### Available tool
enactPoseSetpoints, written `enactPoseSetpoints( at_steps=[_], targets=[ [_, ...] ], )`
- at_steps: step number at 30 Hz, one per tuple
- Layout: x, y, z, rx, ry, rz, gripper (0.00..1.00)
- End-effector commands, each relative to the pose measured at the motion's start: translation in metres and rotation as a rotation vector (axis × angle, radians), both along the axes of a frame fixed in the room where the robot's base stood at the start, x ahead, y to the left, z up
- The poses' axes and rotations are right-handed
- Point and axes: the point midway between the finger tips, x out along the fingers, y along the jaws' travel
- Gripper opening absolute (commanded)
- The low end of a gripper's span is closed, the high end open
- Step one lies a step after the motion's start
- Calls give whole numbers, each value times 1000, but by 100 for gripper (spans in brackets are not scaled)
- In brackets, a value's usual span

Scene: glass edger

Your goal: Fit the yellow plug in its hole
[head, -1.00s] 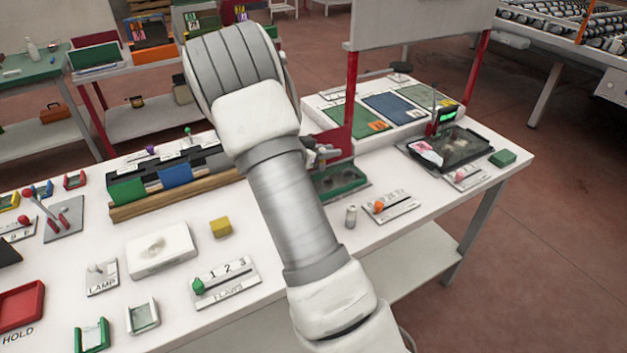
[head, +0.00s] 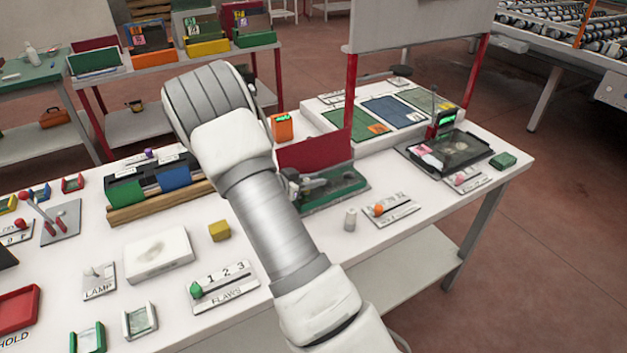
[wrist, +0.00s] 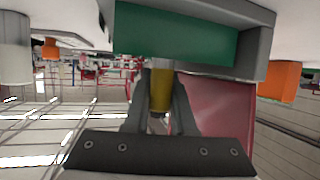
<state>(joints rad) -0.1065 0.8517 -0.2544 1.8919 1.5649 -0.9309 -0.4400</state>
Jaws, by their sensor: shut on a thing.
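The yellow plug (wrist: 160,90) shows in the wrist view as a short yellow cylinder between my gripper's fingers (wrist: 160,100). My gripper is shut on it. The plug's far end meets the edge of a green surface (wrist: 180,38) with a grey rim in that view; I cannot tell whether they touch. No hole is clearly visible. In the head view my arm hides my gripper and the plug. A green fixture with grey metal parts (head: 335,186) stands on the table right of my arm, with a red panel (head: 314,150) behind it.
A yellow block (head: 220,230) and a white box (head: 158,253) lie left of my arm. A numbered flaws slider (head: 225,287) is in front. A white cylinder (head: 350,219) and an orange-knobbed plate (head: 392,209) stand right. An orange box (head: 282,127) is behind the red panel.

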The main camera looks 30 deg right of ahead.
Motion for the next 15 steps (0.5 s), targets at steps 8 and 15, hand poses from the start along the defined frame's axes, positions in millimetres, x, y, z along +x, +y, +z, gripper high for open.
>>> enactPoseSetpoints(
  at_steps=[8, 15],
  targets=[
    [0, 0, -2, 0, 0, 0, 36],
    [0, 1, 3, 0, 1, 1, 36]
  ],
)
